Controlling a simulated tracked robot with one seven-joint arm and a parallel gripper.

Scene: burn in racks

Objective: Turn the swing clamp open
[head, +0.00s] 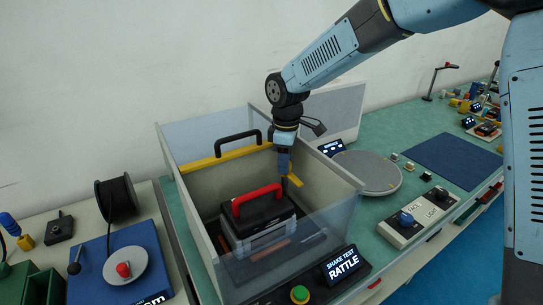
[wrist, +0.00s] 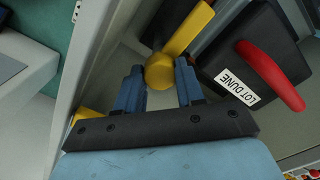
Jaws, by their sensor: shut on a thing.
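The yellow swing clamp (wrist: 188,32) has a round hub (wrist: 159,71) between the two blue fingers of my gripper (wrist: 159,76) in the wrist view, and its flat arm runs up and to the right beside the black case. In the head view my gripper (head: 284,168) reaches down inside the clear-walled box at its right side, and part of the yellow clamp (head: 295,181) shows beside the fingers. My gripper is shut on the clamp's hub. The fingers hide part of the clamp in the head view.
A case with a red handle (head: 257,197) sits in the clear-walled box (head: 190,190), labelled LOT DUNE in the wrist view (wrist: 238,87). A yellow bar (head: 222,159) with a black handle crosses the box's back. A RATTLE display (head: 341,264) and green button (head: 299,294) stand in front.

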